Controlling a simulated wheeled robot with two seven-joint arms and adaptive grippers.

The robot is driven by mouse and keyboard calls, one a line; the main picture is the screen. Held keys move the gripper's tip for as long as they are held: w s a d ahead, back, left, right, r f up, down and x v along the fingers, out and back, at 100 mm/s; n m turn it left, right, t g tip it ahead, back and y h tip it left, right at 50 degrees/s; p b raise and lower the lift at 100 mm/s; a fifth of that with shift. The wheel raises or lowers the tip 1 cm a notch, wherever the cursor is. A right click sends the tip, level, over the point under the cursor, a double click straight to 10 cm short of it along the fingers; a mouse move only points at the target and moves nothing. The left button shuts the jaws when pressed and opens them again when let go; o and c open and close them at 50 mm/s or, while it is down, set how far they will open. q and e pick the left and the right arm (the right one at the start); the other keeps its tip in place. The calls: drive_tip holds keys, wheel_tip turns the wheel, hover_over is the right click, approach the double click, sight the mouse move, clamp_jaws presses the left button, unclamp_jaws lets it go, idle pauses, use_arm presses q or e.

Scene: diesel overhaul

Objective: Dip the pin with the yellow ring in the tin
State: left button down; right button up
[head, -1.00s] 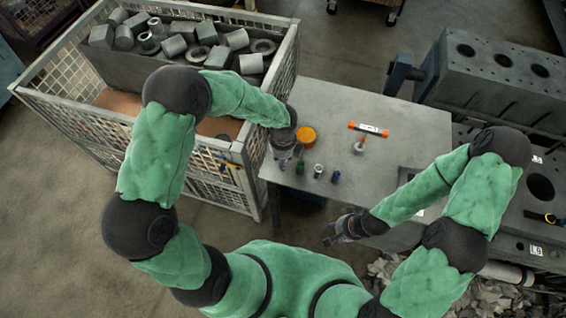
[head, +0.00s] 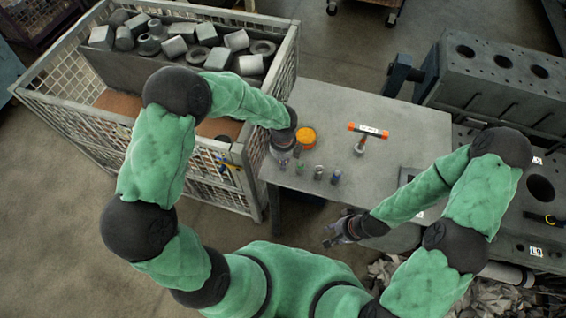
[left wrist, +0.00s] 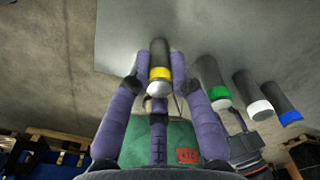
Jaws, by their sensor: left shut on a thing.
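The pin with the yellow ring (left wrist: 159,72) is a dark cylinder with a pale end, held between the purple fingers of my left gripper (left wrist: 160,88) in the left wrist view. In the head view my left gripper (head: 286,160) is at the table's left edge, and its fingers partly hide the pin. The tin (head: 305,137) is round and orange, and stands on the table just behind and right of this gripper, apart from the pin. My right gripper (head: 332,234) is open and empty in front of the table.
Pins with green (left wrist: 218,94), white (left wrist: 259,106) and blue (left wrist: 290,117) rings stand in a row beside the held pin. An orange-ended bar (head: 368,130) is further right on the grey table (head: 400,125). A mesh crate (head: 190,175) of metal parts adjoins the left.

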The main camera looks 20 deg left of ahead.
use_arm(q)
drive_tip(key=shift+r+p, duration=1.7)
drive_tip(key=shift+r, duration=0.35)
drive_tip(key=shift+f, duration=0.15)
